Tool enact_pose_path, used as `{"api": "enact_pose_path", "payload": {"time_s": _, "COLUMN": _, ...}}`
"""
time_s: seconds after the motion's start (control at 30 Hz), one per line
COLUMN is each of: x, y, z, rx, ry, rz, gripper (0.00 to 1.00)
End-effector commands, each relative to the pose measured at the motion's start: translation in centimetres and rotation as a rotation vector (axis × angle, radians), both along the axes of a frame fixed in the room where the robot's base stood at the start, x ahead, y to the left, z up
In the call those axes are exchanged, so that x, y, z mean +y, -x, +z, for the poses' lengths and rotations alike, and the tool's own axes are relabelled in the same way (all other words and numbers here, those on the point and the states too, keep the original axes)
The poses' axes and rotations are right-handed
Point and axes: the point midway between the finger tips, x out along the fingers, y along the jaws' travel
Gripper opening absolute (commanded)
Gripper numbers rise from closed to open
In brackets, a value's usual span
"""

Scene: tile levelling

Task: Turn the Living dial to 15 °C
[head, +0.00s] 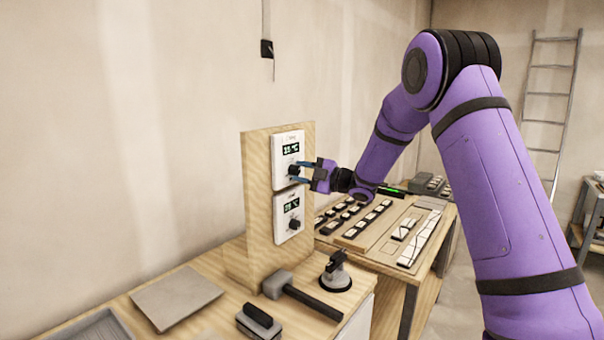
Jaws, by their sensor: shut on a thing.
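Two white thermostat panels are mounted one above the other on an upright wooden board (262,200). The lower panel (289,234) has a similar display (291,204) and a dark dial (295,224). The labels are too small to read, so I cannot tell which is Living; the digits are also unclear. My gripper (299,171) comes from the right, its blue-tipped fingers shut on the upper dial and partly hiding it.
On the bench below lie a mallet (312,300), a suction cup tool (335,276), a grey tile (176,296) and a dark block (259,322). A second table (385,262) with several small tiles stands behind, under my arm. A ladder (551,110) leans at the back right.

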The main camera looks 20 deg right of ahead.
Motion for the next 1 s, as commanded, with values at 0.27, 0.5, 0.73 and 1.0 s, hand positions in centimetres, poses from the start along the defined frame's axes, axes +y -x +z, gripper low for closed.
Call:
{"api": "enact_pose_path", "payload": {"time_s": 0.27, "x": 0.0, "y": 0.0, "z": -0.1, "rx": 0.002, "ry": 0.003, "rz": 0.000, "gripper": 0.11}}
{"api": "enact_pose_path", "payload": {"time_s": 0.5, "x": 0.0, "y": 0.0, "z": -0.1, "rx": 0.001, "ry": 0.002, "rz": 0.000, "gripper": 0.60}}
{"api": "enact_pose_path", "payload": {"time_s": 0.73, "x": -0.1, "y": 0.0, "z": 0.0, "rx": 0.001, "ry": 0.001, "rz": 0.000, "gripper": 0.60}}
{"api": "enact_pose_path", "payload": {"time_s": 1.0, "x": -2.5, "y": 1.7, "z": -0.4, "rx": 0.002, "ry": 0.000, "rz": -0.003, "gripper": 0.60}}
